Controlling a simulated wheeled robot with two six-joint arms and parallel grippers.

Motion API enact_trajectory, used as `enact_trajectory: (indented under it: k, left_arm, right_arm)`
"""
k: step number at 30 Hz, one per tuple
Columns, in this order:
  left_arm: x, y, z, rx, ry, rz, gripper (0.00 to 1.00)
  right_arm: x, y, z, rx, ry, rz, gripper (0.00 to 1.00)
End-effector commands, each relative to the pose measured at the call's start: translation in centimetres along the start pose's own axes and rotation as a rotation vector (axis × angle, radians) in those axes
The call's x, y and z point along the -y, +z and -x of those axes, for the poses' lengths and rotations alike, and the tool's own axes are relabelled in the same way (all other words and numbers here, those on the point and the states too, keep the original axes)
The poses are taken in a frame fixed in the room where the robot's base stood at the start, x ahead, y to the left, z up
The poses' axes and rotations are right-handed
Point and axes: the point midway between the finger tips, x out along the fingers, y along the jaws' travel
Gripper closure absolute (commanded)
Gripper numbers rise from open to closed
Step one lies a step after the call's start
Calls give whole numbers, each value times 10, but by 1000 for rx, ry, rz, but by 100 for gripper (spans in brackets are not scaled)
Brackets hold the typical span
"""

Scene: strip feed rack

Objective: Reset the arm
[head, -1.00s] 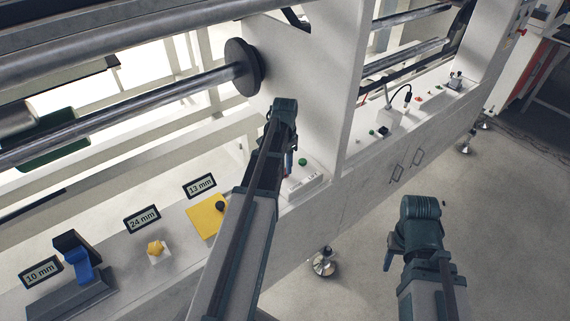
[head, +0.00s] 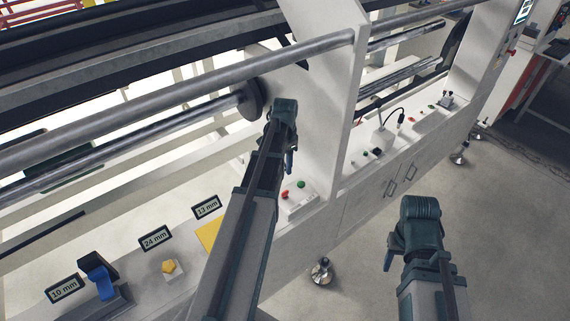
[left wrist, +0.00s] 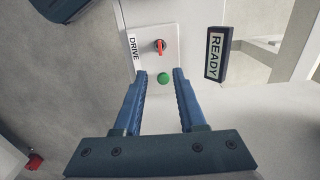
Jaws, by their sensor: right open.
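My left arm reaches forward in the head view, and its gripper (head: 290,160) hangs near the white control box. In the left wrist view my left gripper (left wrist: 160,90) is open, with nothing between its two blue fingers. Beyond the fingertips are a green button (left wrist: 163,78) and a red switch (left wrist: 159,45) by a DRIVE label (left wrist: 135,50). The button and switch also show in the head view as green (head: 301,184) and red (head: 285,195) spots. My right gripper (head: 392,258) is open and empty above the floor, partly hidden by its own wrist.
A READY sign (left wrist: 215,52) stands right of the button. The rack ledge carries 10 mm (head: 65,289), 24 mm (head: 155,238) and 13 mm (head: 207,207) signs. A white upright panel (head: 325,100) and rollers (head: 200,85) are close to my left arm. Open floor (head: 490,250) lies at the right.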

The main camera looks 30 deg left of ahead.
Motion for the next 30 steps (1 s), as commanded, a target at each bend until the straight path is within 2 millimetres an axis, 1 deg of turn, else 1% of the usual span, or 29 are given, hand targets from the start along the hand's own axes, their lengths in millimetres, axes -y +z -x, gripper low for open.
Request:
enact_trajectory:
  k: [13, 14, 16, 17, 20, 21, 23, 24, 26, 27, 30]
  left_arm:
    - [-1, 0, -1, 0, 0, 0, 60]
    - [-3, -1, -1, 1, 0, -1, 60]
    - [-18, -4, -1, 4, -1, -2, 60]
    - [-28, -6, -1, 6, -1, -2, 60]
    - [-81, -14, -1, 18, -7, 0, 60]
    - [-107, -16, -1, 24, -11, 2, 60]
    - [-148, -17, -1, 33, -19, 10, 60]
    - [-174, -16, -1, 39, -25, 14, 60]
    - [-211, -12, 0, 47, -34, 23, 60]
    - [-233, -8, 0, 51, -42, 29, 60]
    - [-280, 4, 0, 57, -59, 41, 60]
  right_arm:
    - [0, 0, -1, 0, 0, 0, 50]
    - [0, 0, -1, 0, 0, 0, 50]
    - [0, 0, -1, 0, 0, 0, 50]
    - [0, 0, -1, 0, 0, 0, 50]
    - [0, 0, -1, 0, 0, 0, 50]
    - [0, 0, -1, 0, 0, 0, 50]
    - [0, 0, -1, 0, 0, 0, 50]
    - [0, 0, -1, 0, 0, 0, 50]
    - [0, 0, -1, 0, 0, 0, 50]
    - [0, 0, -1, 0, 0, 0, 50]
    - [0, 0, -1, 0, 0, 0, 50]
